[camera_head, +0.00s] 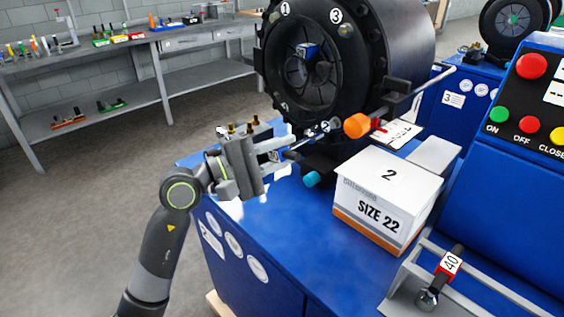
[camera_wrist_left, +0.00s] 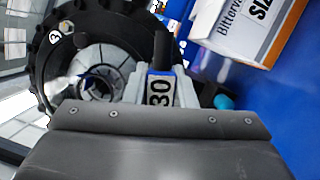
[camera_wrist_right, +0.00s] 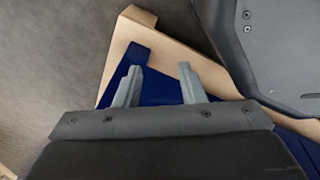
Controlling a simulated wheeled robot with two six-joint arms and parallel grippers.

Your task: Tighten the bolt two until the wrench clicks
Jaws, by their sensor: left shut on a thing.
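My left gripper (camera_head: 290,148) is shut on a tool with a white label reading 30 (camera_wrist_left: 160,92) and a dark handle, held in front of the lower part of the black crimper head (camera_head: 268,62). White number marks 1 and 3 show at the top of the crimper's ring. I cannot make out bolt two clearly, nor whether the tool touches a bolt. Another tool, the wrench labelled 40 (camera_head: 449,264), lies in a grey rack at the front right. My right gripper (camera_wrist_right: 157,88) shows only in its wrist view, fingers apart and empty.
A white box marked SIZE 22 (camera_head: 386,200) stands on the blue machine top (camera_head: 285,235), right of my left gripper. An orange cylinder (camera_head: 356,125) and a cyan-tipped part (camera_head: 312,179) are close by. A control panel (camera_head: 525,110) is at right. A wooden pallet (camera_wrist_right: 122,45) lies below my right gripper.

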